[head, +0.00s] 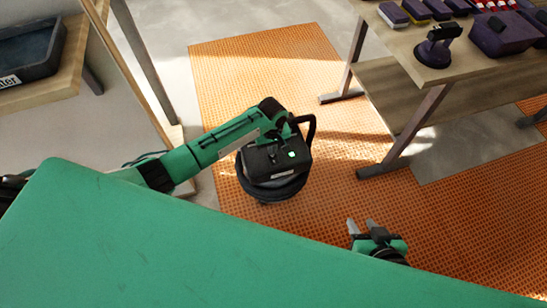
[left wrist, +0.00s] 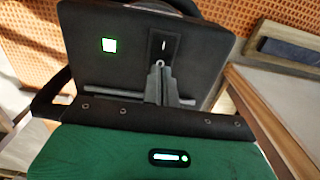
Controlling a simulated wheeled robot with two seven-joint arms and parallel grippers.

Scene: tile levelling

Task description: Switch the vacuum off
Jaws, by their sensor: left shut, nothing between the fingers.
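The vacuum (head: 262,163) is a dark, rounded machine standing on the orange floor mat. A small square light on its top glows green (head: 291,154); in the left wrist view this green light (left wrist: 109,45) is on the left of the black top panel (left wrist: 85,22). A switch (left wrist: 163,45) with a small white mark sits on a dark plate to the right of the light. My left gripper (left wrist: 160,66) is shut and empty, its fingertips at the lower edge of the switch plate; contact is unclear. My right gripper (head: 361,224) is open and empty, low at the right, away from the vacuum.
A wooden bench (head: 437,72) with purple tools stands at the upper right. A table with a dark tray (head: 30,50) is at the upper left. A large green surface fills the lower foreground. Orange mat (head: 340,180) lies open right of the vacuum.

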